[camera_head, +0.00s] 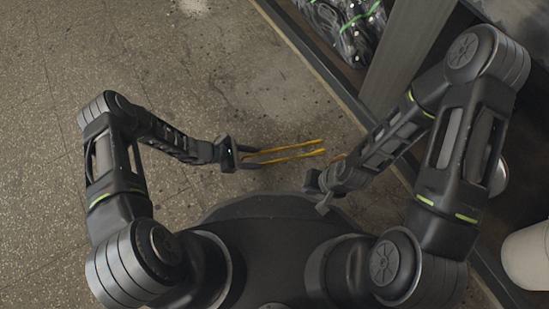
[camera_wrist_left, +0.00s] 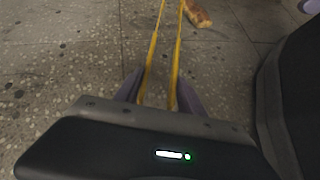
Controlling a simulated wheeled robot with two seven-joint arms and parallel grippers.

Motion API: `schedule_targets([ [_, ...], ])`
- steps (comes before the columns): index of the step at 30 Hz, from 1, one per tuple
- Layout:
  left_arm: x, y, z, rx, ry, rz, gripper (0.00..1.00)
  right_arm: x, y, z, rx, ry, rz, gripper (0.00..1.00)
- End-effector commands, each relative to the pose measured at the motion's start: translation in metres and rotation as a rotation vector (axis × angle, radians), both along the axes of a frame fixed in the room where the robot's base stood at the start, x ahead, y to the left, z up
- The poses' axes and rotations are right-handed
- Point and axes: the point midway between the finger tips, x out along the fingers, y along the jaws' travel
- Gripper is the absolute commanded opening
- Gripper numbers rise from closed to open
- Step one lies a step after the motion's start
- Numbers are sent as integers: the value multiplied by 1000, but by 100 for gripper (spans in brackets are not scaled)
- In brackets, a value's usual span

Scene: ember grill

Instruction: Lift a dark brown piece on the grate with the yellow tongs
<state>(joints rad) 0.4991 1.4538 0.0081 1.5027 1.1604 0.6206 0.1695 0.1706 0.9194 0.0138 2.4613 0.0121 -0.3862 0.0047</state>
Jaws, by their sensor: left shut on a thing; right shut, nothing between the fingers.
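My left gripper (camera_head: 246,158) is shut on the yellow tongs (camera_head: 300,146), holding them by the near end. The tongs point right in the head view, their two arms apart with nothing visible between them. They also show in the left wrist view (camera_wrist_left: 152,50), running up from the gripper's fingers. A golden-brown piece (camera_wrist_left: 198,14) shows at the top there, just right of the tongs' right arm. Part of it seems to show near my right gripper in the head view. My right gripper (camera_head: 317,191) is shut and empty, near the tongs' far end. I see no grate.
Speckled paved floor (camera_head: 230,60) lies open ahead and to the left. At the upper right, a low edge (camera_head: 310,55) borders a dark recess with wrapped dark bundles (camera_head: 340,25). A pale rounded container (camera_head: 530,255) stands at the lower right.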

Motion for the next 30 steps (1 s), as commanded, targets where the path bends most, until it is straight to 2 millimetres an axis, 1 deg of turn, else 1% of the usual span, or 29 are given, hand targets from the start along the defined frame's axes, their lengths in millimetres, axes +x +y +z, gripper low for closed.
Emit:
schedule_targets([
  [1,0,0,13,-1,-1,1,22,-1,0,10,-1,1,1,0],
  [12,0,0,59,-1,-1,1,22,-7,1,43,-5,9,7,0],
  [16,0,0,65,-1,0,0,22,-9,1,47,-3,11,9,0],
  [23,0,0,64,-1,0,0,22,-9,1,46,-3,12,9,0],
  [24,0,0,64,-1,0,0,47,-9,1,46,-3,12,9,0],
  [25,0,0,64,-1,0,0,50,-9,1,46,-3,12,9,0],
  [30,0,0,64,-1,0,0,50,-8,1,46,-3,12,9,0],
])
